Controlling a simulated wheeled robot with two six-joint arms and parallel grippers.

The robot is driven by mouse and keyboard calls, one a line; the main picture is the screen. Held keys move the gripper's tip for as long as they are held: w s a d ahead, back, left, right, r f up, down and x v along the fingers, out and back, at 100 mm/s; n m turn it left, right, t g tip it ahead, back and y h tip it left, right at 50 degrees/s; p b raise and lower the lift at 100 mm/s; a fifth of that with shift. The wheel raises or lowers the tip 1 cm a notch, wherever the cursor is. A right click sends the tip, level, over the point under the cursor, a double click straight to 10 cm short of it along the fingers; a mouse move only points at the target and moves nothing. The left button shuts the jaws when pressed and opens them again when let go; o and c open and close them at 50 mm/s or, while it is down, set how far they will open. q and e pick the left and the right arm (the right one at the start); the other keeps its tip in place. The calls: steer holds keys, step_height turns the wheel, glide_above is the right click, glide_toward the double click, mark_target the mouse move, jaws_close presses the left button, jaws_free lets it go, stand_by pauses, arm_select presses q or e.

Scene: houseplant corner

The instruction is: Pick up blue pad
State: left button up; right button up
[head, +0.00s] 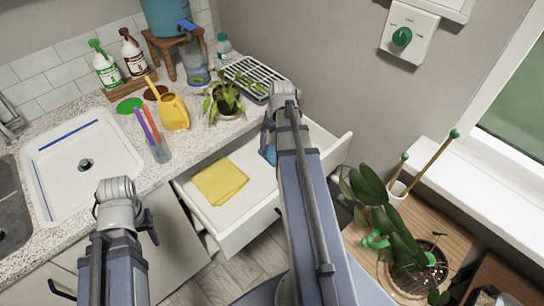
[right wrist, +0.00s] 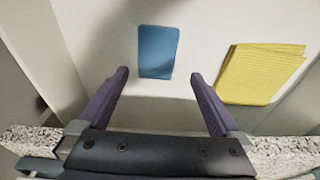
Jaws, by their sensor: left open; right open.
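The blue pad (right wrist: 158,52) lies flat on the white floor of an open drawer (head: 262,222). In the head view only a small part of the blue pad (head: 267,153) shows beside my right arm, which hides the rest. My right gripper (right wrist: 159,73) is open and empty, its two fingers pointing toward the pad with the pad centred between and beyond the tips. In the head view my right gripper (head: 267,130) is mostly hidden by its own arm. My left gripper (head: 149,226) is open and away from the drawer, low at the left.
A folded yellow cloth (head: 220,181) lies in the drawer to the left of the pad. The drawer walls enclose both. The counter above holds a potted plant (head: 226,100), a yellow watering can (head: 173,111) and a sink (head: 85,165). A plant stand (head: 440,235) is at the right.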

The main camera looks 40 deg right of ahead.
mark_target(272, 153)
steer(key=shift+d, duration=0.3)
steer(key=shift+w+f+b, duration=0.15)
steer(key=shift+f+b, duration=1.2)
steer(key=f+b, duration=0.3)
steer(key=w+f+b, duration=0.1)
steer(key=f+b, duration=0.1)
steer(key=shift+f, duration=0.1)
steer(key=shift+c, duration=0.4)
steer(key=c, duration=1)
